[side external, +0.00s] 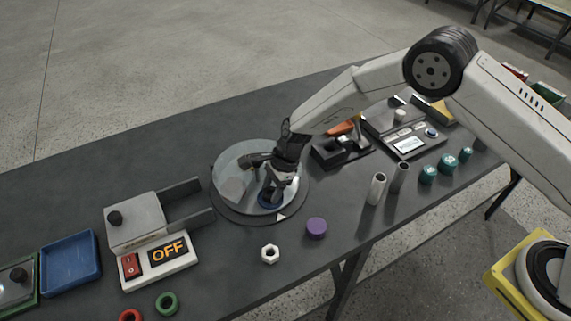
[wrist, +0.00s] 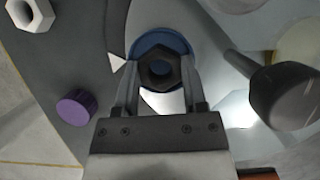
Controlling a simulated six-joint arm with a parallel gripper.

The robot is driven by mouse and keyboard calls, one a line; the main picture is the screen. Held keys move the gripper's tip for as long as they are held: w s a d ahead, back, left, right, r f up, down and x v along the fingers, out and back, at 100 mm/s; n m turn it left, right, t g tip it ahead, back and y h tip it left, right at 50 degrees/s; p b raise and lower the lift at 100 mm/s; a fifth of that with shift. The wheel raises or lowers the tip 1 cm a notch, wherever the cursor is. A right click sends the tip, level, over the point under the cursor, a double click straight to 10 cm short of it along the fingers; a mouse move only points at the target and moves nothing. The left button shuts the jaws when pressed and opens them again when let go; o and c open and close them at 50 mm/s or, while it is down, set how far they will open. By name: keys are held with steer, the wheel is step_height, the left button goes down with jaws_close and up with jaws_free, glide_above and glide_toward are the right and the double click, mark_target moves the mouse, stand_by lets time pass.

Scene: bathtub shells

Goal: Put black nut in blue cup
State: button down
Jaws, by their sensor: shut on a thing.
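My gripper (side external: 273,188) is over the round turntable, pointing down. In the wrist view its two fingers (wrist: 160,80) are shut on the black nut (wrist: 146,77), a dark hexagon with a hole through it. The blue cup (wrist: 160,41) is directly beyond the nut, and its round blue rim shows around the nut's far side. In the side view the blue cup (side external: 269,204) sits on the turntable under my fingertips. I cannot tell there whether the nut is above the rim or inside it, as the fingers hide it.
The turntable (side external: 222,204) carries a clear cover with a dark knob (wrist: 286,96) close beside my gripper. A purple cylinder (side external: 316,228) and a white nut (side external: 270,253) lie in front. A box with an OFF display (side external: 168,250) stands left; metal tubes (side external: 376,189) stand right.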

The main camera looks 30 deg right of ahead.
steer(key=shift+f, duration=0.2)
steer(key=shift+c, duration=0.7)
jaws_free()
steer(key=shift+r, duration=0.1)
steer(key=shift+d+r, duration=0.1)
steer(key=shift+r, duration=0.65)
steer(key=v, duration=1.1)
steer(key=shift+r, duration=0.25)
steer(key=shift+d, duration=0.1)
